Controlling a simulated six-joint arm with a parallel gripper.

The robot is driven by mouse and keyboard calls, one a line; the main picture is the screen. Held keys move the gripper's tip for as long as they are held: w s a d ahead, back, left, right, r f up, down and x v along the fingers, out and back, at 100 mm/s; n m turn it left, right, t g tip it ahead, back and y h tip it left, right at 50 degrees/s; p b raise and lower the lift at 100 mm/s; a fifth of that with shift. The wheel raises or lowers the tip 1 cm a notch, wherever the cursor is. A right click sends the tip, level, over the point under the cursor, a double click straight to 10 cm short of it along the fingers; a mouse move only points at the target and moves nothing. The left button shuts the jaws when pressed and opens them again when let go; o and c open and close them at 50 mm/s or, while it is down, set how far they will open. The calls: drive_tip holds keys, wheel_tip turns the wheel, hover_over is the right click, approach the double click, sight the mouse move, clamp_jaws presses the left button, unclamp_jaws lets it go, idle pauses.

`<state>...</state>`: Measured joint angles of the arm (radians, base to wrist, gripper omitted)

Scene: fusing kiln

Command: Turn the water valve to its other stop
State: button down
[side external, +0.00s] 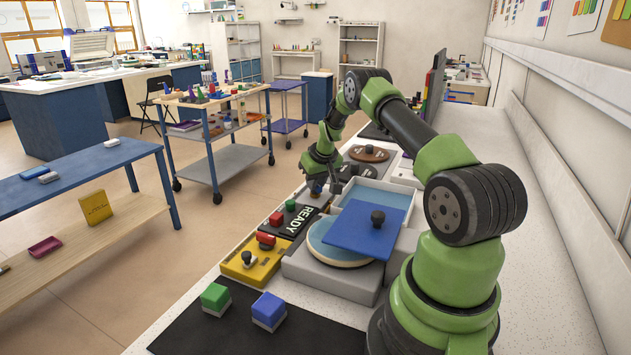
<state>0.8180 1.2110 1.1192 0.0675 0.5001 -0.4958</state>
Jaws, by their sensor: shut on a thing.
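My gripper (318,181) points down at the far end of the row of devices on the bench. It is shut on a small dark blue piece (316,189), which looks like a valve handle. The fingers and the small size hide its shape and the way it points. I cannot tell for certain that it is the water valve, nor at which stop it stands.
Near it are a dark READY panel (307,217) with red and green buttons and a yellow panel (243,273) with knobs. A grey kiln-like box (330,278) has a blue lid (362,228). Green (215,297) and blue (269,308) blocks lie on a black mat (200,335).

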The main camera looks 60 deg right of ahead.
drive_tip(key=n+y, duration=0.1)
drive_tip(key=n, duration=0.2)
drive_tip(key=n+y, duration=0.1)
drive_tip(key=n, duration=0.3)
drive_tip(key=shift+d+t+y, duration=0.1)
drive_tip(key=shift+t+y, duration=0.2)
drive_tip(key=shift+s, duration=0.1)
idle(0.3)
drive_tip(key=c, duration=1.1)
unclamp_jaws()
drive_tip(key=v, duration=0.9)
drive_tip(key=shift+s+r, duration=0.15)
drive_tip(key=shift+r, duration=0.25)
